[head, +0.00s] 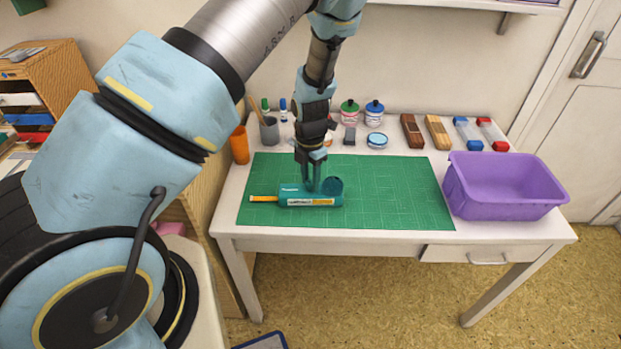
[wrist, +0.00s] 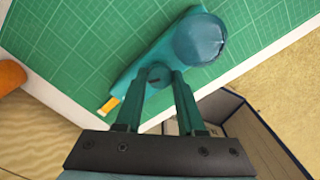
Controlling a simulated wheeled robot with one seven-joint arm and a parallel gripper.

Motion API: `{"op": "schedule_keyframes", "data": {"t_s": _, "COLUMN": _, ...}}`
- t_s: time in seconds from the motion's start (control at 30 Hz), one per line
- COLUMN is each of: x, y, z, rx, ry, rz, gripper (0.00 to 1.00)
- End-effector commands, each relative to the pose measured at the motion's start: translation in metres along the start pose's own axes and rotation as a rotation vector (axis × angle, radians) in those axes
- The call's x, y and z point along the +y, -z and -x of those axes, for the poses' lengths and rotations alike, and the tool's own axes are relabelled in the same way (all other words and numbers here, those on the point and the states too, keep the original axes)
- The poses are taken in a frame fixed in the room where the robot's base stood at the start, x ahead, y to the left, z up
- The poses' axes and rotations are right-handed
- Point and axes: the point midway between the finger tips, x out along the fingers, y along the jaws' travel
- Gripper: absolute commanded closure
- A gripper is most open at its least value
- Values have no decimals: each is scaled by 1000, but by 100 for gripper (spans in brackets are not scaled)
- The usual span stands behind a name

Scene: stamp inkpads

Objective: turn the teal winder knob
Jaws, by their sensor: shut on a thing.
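A teal device (head: 312,202) lies on the green cutting mat (head: 390,190), with a pale label on its front and a yellow-orange strip (head: 263,198) out of its left end. In the wrist view the device (wrist: 185,50) shows a large round teal disc (wrist: 201,40) at one end. The small teal winder knob (wrist: 157,73) stands beside the disc. My gripper (head: 314,187) points down over the device; in the wrist view its fingers (wrist: 162,80) are shut on the knob, one on each side. The fingers hide parts of the knob.
A purple bin (head: 505,205) stands at the table's right end. Two wooden blocks (head: 437,132), red-and-blue items (head: 468,133) and several jars line the back. An orange cup (head: 239,145) stands at the left. The mat right of the device is clear.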

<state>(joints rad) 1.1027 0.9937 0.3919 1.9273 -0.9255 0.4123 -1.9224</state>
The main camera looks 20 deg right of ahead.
Motion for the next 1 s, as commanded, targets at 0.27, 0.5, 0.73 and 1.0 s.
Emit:
{"op": "schedule_keyframes", "data": {"t_s": 0.27, "x": 0, "y": 0, "z": 0, "rx": 0, "ry": -1, "rz": -1, "gripper": 44}}
{"op": "schedule_keyframes", "data": {"t_s": 0.5, "x": 0, "y": 0, "z": 0, "rx": 0, "ry": 0, "rz": -1, "gripper": 31}}
{"op": "schedule_keyframes", "data": {"t_s": 0.73, "x": 0, "y": 0, "z": 6, "rx": -2, "ry": -1, "rz": -1, "gripper": 31}}
{"op": "schedule_keyframes", "data": {"t_s": 1.0, "x": 0, "y": -1, "z": 54, "rx": -4, "ry": -1, "rz": -3, "gripper": 31}}
